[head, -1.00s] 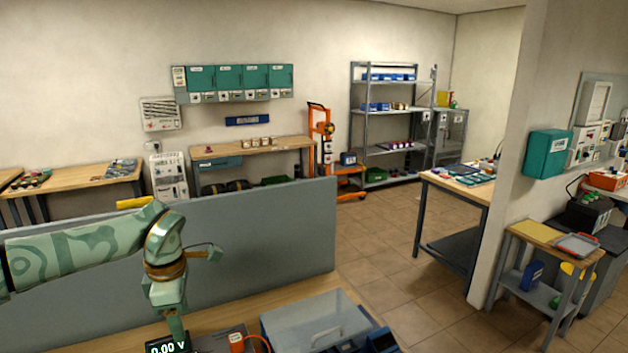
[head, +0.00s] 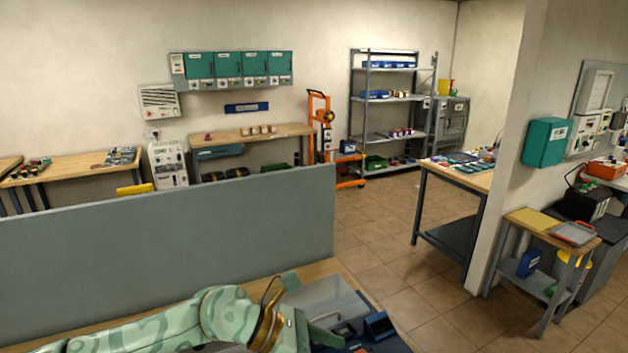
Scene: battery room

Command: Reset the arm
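My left arm, green with a wavy pattern and brass-coloured rings, comes in low from the left along the bottom edge in the head view. Its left gripper (head: 318,335) is over the near bench, in front of a box with a clear lid (head: 342,299). The fingertips are small and partly cut off or overlapped, so I cannot tell whether they are open or shut. No object shows clearly in the gripper. My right arm and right gripper are out of view.
A grey partition (head: 200,230) stands behind the near bench (head: 300,271). A dark blue item (head: 378,326) lies right of the lidded box. Tiled floor (head: 385,220) is open to the right, before a workbench (head: 458,177) and a small side table (head: 532,224).

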